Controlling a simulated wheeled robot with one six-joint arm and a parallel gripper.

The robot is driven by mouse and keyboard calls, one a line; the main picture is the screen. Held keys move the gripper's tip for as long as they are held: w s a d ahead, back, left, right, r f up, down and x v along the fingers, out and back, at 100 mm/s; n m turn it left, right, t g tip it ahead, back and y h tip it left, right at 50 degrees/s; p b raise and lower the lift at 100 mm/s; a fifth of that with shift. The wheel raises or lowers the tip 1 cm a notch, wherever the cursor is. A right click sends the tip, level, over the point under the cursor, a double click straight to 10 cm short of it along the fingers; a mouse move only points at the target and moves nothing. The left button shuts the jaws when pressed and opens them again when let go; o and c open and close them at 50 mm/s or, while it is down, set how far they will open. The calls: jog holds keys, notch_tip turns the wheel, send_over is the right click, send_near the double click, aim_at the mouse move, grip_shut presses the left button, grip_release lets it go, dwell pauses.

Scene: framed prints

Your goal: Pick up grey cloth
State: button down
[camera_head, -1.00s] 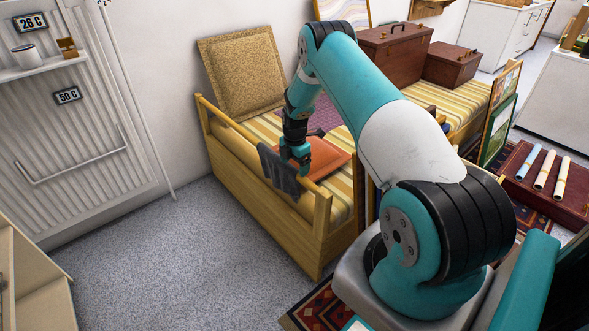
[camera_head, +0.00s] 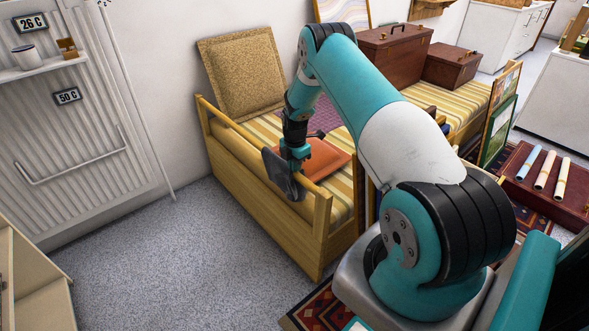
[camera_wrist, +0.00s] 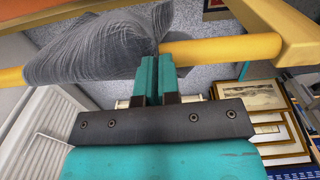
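The grey cloth (camera_head: 283,176) is at the front rail of the yellow wooden bench, near its right corner. In the wrist view the grey cloth (camera_wrist: 90,45) is puffed and creased and covers part of the yellow rail (camera_wrist: 220,48). My gripper (camera_head: 297,160) points down beside the rail. In the wrist view my gripper's fingers (camera_wrist: 157,75) are close together, with a fold of cloth pinched at their tips.
An orange cushion (camera_head: 325,160) lies on the striped bench seat just behind my gripper. The bench's corner post (camera_head: 322,225) stands to the right. Framed prints (camera_wrist: 250,95) stand nearby. Grey floor (camera_head: 190,260) in front of the bench is clear.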

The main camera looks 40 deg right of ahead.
notch_tip(320, 180, up, 12)
jog(key=p, duration=0.8)
